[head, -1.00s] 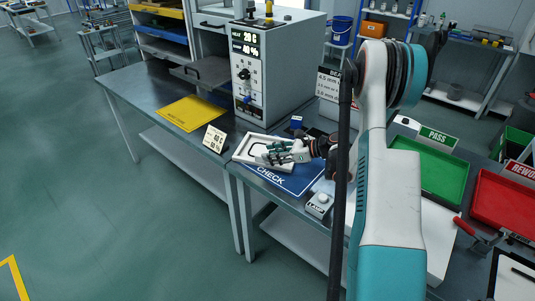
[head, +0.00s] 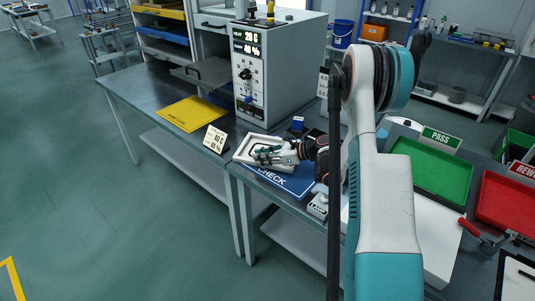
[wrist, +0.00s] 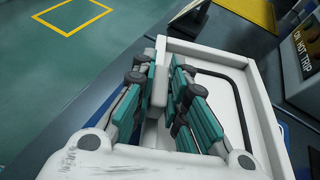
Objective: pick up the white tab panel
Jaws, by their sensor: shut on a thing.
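The white tab panel (head: 247,158) is a shallow, rimmed white piece with a dark line inside it. It lies on the blue CHECK mat (head: 284,184) near the front edge of the bench. My gripper (head: 264,155) is low over the panel, reaching in from the right. In the wrist view the white panel (wrist: 226,92) fills the right half, and its pale upright tab (wrist: 159,88) stands between the teal fingers. My gripper (wrist: 163,82) is shut on this tab. The fingers hide part of the panel. I cannot tell any gap between panel and mat.
A grey control cabinet (head: 285,70) stands behind the mat. A white lamp box (head: 318,207) sits in front right. Green (head: 432,170) and red (head: 508,203) trays are further right.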

